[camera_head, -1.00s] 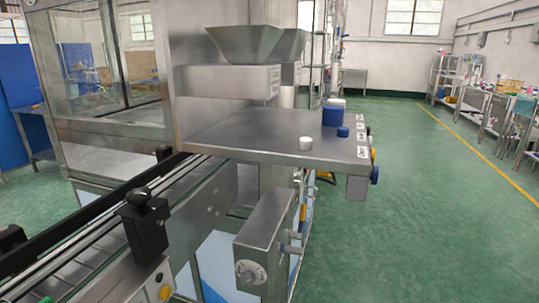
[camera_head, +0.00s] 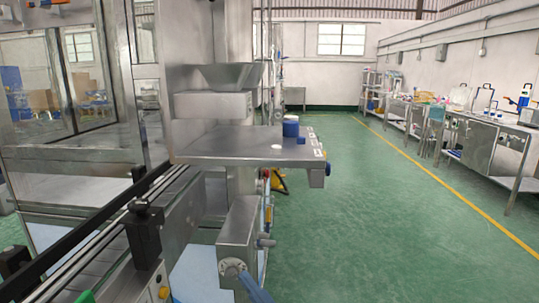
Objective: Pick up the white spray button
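The white spray button (camera_head: 276,146) looks like a small, low white piece. It lies on the grey metal side table (camera_head: 225,147) of the machine, towards the table's near right part. A small blue button (camera_head: 301,140) sits to its right, close to a larger blue container (camera_head: 291,129). A white container shows just behind the blue one. My gripper is not in view, so its distance to the white button and its opening do not show.
A metal hopper (camera_head: 232,75) stands above the left part of the table. A conveyor (camera_head: 95,255) with a black clamp block (camera_head: 145,235) runs along the near left. The green floor (camera_head: 390,230) on the right is clear up to the workbenches (camera_head: 480,140).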

